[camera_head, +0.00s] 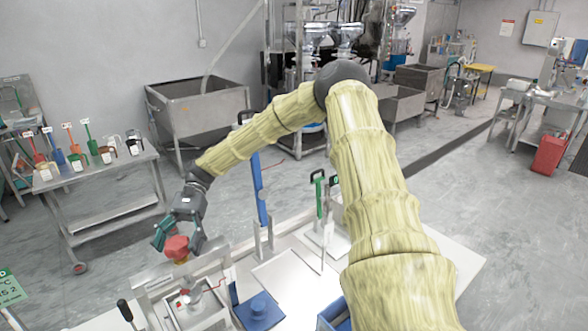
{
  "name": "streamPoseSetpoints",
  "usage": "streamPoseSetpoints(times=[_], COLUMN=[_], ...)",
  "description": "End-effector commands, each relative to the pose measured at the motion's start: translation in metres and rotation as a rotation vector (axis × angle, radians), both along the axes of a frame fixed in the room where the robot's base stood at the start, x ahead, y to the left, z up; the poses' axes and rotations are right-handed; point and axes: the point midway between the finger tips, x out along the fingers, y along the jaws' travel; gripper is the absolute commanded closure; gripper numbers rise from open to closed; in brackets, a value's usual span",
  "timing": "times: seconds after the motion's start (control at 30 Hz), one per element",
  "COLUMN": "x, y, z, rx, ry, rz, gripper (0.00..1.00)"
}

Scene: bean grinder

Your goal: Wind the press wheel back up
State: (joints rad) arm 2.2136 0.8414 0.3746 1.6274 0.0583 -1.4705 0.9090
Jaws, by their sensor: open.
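A red knob-like part (177,247), which looks like the press wheel, sits on top of a grey metal frame (145,283) at the lower left. My gripper (178,241) points down over it with its fingers apart, one on each side of the red part. I cannot tell whether the fingers touch it. Its upper part is partly covered by my gripper. Below, inside the frame, is a small box-like unit (197,312) with red details.
A blue lever post (260,195) and a green-handled lever (319,195) rise behind. A black-knobbed lever (124,310) stands at left.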

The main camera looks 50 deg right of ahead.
Motion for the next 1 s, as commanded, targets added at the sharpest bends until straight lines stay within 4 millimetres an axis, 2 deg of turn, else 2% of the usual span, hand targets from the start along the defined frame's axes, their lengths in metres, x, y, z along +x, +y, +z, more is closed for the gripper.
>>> streamPoseSetpoints(times=[1.0], x=[-0.0007], y=[-0.0006], z=[0.0011], rx=[0.003], ry=[0.0], rz=[-0.474], gripper=[0.22])
